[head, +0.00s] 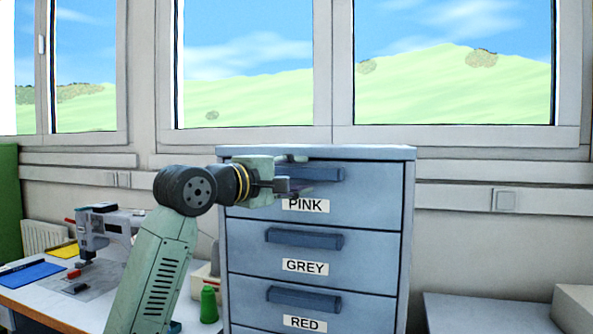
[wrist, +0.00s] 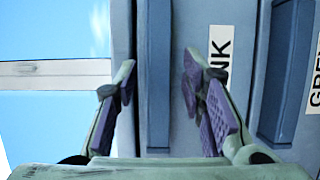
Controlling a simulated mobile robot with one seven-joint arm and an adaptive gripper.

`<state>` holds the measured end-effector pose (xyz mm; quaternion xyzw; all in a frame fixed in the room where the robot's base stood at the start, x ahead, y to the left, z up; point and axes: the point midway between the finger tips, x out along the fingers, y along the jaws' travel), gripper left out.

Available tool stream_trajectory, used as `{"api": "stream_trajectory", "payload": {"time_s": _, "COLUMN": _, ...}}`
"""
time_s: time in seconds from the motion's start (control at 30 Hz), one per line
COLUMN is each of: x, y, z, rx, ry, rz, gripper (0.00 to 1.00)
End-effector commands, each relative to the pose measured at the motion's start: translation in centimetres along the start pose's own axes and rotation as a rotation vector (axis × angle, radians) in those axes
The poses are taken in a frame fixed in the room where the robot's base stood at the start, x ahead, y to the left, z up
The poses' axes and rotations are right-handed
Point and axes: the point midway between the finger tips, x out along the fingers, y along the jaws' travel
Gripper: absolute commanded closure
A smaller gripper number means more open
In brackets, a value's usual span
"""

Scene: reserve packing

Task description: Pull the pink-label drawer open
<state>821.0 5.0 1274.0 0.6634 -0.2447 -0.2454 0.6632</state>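The pink-label drawer (head: 375,200) is the top drawer of a blue-grey cabinet, and its front looks flush with the drawers below. Its dark blue bar handle (head: 328,174) runs across above the PINK label (head: 305,205). My gripper (head: 300,173) is at the left part of this handle, turned so one finger is above and one below. In the wrist view my gripper (wrist: 157,85) is open, with purple finger pads. The handle (wrist: 155,60) runs upright in that picture between the fingers, with a gap visible on each side. Part of the label is hidden behind the right finger.
Below are the GREY drawer (head: 375,258) and the RED drawer (head: 375,309), with similar handles. A table at left holds a sewing machine (head: 105,232) and a green bottle (head: 208,304). A grey-blue surface (head: 480,312) with a white box (head: 573,308) is at right. Windows are behind.

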Motion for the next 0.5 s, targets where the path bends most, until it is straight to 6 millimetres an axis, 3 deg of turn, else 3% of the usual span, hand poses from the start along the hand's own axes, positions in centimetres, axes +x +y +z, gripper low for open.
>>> {"api": "stream_trajectory", "payload": {"time_s": 0.3, "x": 0.22, "y": -0.03, "z": -0.03, "rx": 0.000, "ry": 0.001, "rz": 0.001, "gripper": 0.64}}
{"api": "stream_trajectory", "payload": {"time_s": 0.5, "x": 0.20, "y": -0.02, "z": -0.02, "rx": 0.000, "ry": 0.001, "rz": 0.001, "gripper": 0.77}}
